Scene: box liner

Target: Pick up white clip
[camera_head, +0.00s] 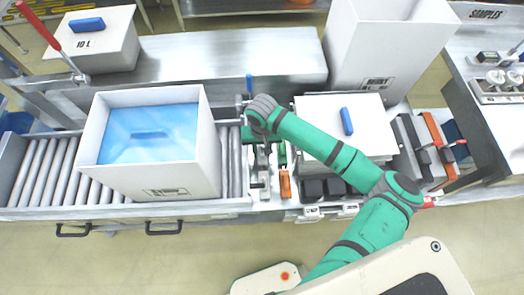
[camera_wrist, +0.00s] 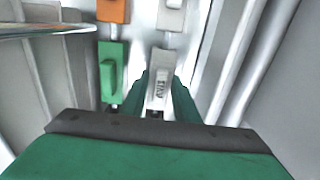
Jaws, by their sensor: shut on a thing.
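My gripper (camera_wrist: 159,84) has its green fingers closed on the sides of a white clip (camera_wrist: 158,95), seen in the wrist view. The clip has raised lettering on its near face. It stands on or just above the narrow rail; I cannot tell whether it is lifted. Another white clip (camera_wrist: 171,16) sits farther along the same row. In the head view my wrist (camera_head: 262,112) is above the clip rack, and it hides most of the fingers and the held clip.
A green clip (camera_wrist: 111,72) and an orange clip (camera_wrist: 113,10) stand in the row to the left. A white box with a blue liner (camera_head: 205,165) stands on the roller conveyor (camera_head: 35,170). A white lidded box (camera_head: 320,115) is right of the rack.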

